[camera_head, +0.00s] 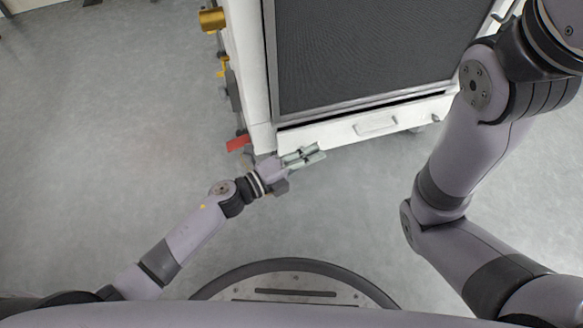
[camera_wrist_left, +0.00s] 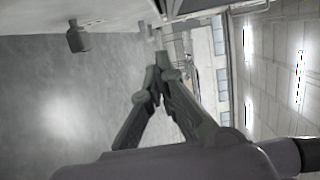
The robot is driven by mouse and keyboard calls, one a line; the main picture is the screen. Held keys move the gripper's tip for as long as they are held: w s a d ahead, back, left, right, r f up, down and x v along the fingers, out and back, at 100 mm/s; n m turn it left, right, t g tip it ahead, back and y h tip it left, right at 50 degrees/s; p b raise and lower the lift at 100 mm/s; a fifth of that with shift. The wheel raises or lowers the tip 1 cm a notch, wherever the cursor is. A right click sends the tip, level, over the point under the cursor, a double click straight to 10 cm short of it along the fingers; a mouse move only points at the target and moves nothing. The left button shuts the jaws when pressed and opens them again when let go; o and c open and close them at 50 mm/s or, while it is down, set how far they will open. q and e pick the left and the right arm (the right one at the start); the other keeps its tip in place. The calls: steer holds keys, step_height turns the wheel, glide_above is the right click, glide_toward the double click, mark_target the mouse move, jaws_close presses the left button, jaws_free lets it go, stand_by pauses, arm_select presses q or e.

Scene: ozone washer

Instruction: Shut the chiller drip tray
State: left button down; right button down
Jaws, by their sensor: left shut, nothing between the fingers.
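In the left wrist view the gripper's fingertips (camera_wrist_left: 161,62) meet. My right arm shows at the right of the head view, but its gripper is out of view.
The cabinet's dark panel (camera_head: 360,50) rises above the tray. Brass and yellow fittings (camera_head: 212,19) and a red part (camera_head: 238,142) stick out on the cabinet's left side. The grey floor (camera_head: 110,120) is clear to the left.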

mark_target(302, 132)
arm_select(q)
steer(key=w, duration=0.1)
steer(key=w+a+b, duration=0.1)
steer(key=w, duration=0.1)
steer(key=shift+w+a+b, duration=0.25)
steer(key=shift+w+b, duration=0.1)
steer(key=shift+w+a, duration=0.3)
steer(key=shift+w, duration=0.5)
steer(key=shift+w+a, duration=0.3)
steer(key=shift+w, duration=0.5)
steer(key=shift+s, duration=0.1)
